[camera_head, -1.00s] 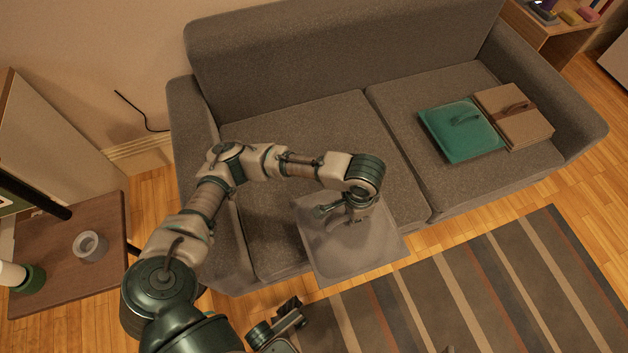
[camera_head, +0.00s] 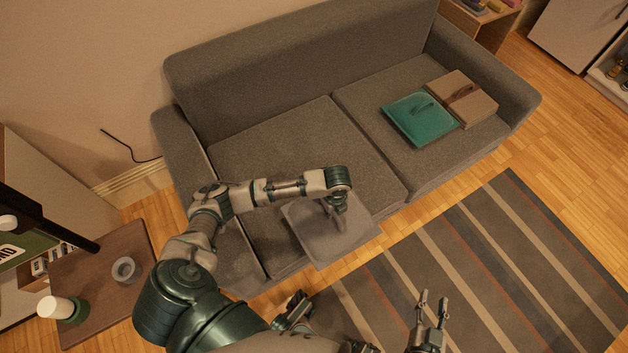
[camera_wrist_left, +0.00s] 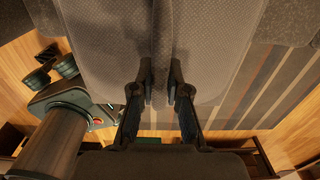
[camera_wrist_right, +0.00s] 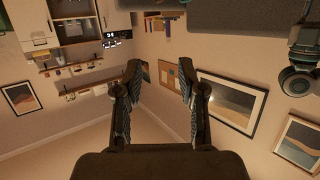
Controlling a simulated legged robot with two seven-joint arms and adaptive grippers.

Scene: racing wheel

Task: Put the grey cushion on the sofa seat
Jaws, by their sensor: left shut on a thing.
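The grey cushion (camera_head: 318,241) hangs from my left gripper (camera_head: 337,206) in the head view. It overlaps the front edge of the sofa's left seat (camera_head: 280,150) in the picture; its height above the seat is hard to tell. In the left wrist view, my left fingers (camera_wrist_left: 158,88) are closed at the middle of the cushion (camera_wrist_left: 105,45), which shows on both sides of them. My right gripper (camera_head: 433,298) is open and empty over the rug; its spread fingers also show in the right wrist view (camera_wrist_right: 161,68).
The left seat's back part is bare. A side table (camera_head: 105,325) with a grey ring (camera_head: 125,269) and a white cup (camera_head: 53,306) stands left. A striped rug (camera_head: 500,260) lies before the sofa.

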